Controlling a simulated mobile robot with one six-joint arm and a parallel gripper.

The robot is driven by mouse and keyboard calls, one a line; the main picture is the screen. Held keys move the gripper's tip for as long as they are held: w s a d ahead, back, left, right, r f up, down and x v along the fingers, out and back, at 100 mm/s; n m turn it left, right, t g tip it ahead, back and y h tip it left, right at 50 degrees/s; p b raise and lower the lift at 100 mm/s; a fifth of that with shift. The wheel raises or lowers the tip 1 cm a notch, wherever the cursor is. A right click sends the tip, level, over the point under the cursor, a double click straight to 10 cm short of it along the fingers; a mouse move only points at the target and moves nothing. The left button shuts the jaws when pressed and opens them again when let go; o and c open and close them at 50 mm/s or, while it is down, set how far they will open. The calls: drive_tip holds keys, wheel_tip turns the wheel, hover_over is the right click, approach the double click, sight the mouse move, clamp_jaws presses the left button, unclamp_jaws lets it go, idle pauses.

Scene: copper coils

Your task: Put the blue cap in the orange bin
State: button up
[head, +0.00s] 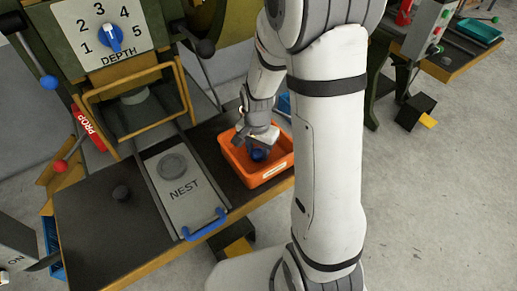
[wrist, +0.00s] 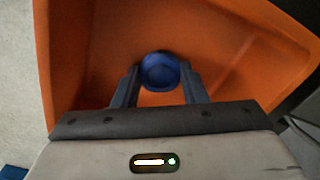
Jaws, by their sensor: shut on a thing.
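The blue cap (wrist: 160,72) is held between the two fingers of my gripper (wrist: 157,86) in the wrist view. In the head view the cap (head: 258,155) shows below my gripper (head: 258,146), over the orange bin (head: 268,178). The bin (wrist: 80,50) surrounds the cap in the wrist view, and its floor and walls look empty around the cap. I cannot tell whether the cap touches the bin floor. My arm covers part of the bin's right side in the head view.
The bin stands on a dark bench (head: 90,235) beside a grey plate marked NEST (head: 180,190) with a blue handle (head: 206,224). A machine with a depth dial (head: 112,38) stands behind.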

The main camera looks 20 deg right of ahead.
sight(258, 152)
drive_tip(key=o, duration=0.9)
drive_tip(key=shift+f, duration=0.15)
drive_tip(key=shift+o, duration=0.2)
wheel_tip(258, 152, up, 11)
drive_tip(key=p, duration=0.2)
drive_tip(key=s+r+n+t, duration=0.2)
drive_tip(key=s+r+n, duration=0.7)
drive_tip(key=s, duration=0.4)
drive_tip(key=shift+s, duration=0.25)
drive_tip(key=shift+d, duration=0.1)
